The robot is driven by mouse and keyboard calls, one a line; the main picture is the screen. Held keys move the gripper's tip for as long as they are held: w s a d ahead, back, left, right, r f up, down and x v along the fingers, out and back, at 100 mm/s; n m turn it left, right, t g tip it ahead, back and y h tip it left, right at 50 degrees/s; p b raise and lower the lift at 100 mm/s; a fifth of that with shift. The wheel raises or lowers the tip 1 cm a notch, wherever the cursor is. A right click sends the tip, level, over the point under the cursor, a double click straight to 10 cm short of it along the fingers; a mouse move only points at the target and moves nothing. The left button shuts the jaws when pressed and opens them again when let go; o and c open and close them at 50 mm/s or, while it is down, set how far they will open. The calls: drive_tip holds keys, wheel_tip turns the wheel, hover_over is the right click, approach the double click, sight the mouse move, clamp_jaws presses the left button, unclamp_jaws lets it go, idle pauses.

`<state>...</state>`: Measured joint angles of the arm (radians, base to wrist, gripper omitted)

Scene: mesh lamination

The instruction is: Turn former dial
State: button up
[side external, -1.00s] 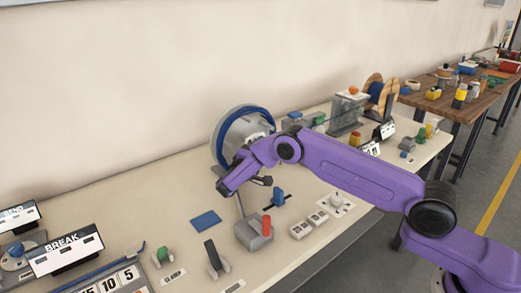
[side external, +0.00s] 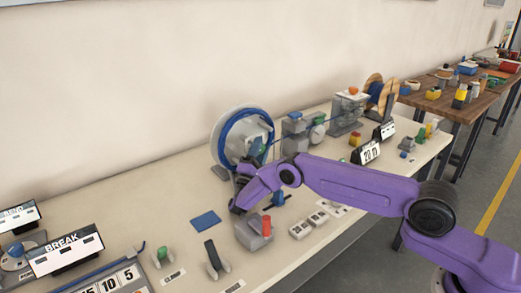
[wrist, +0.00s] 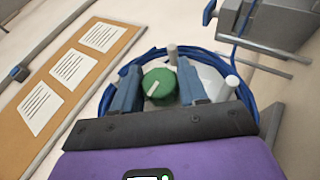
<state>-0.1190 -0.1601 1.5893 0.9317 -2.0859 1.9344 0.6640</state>
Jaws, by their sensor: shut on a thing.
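The former is a grey round body with a blue ring (side external: 222,135) standing at the back of the bench. Its green dial (side external: 257,146) faces the front. In the wrist view, the green dial (wrist: 162,90) with a white pointer mark sits between the two blue-grey fingers of my gripper (wrist: 159,75). My gripper is shut on the dial, one finger at each side. In the side view, my gripper (side external: 243,175) is at the front of the former, and its fingertips are hard to make out. The blue ring shows behind the fingers in the wrist view (wrist: 108,98).
A grey block with a red top (side external: 266,226) and white switches (side external: 300,230) stand close below my arm. A blue pad (side external: 205,220) lies at left. Grey machines (side external: 295,135) stand right of the former. A brown board with papers (wrist: 80,75) shows in the wrist view.

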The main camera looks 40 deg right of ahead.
drive_tip(key=shift+a, duration=0.1)
drive_tip(key=o, duration=1)
drive_tip(key=shift+c, duration=0.2)
drive_tip(key=shift+r, duration=0.65)
drive_tip(key=s+r, duration=1.1)
drive_tip(key=s, duration=0.3)
drive_tip(key=shift+r, duration=0.3)
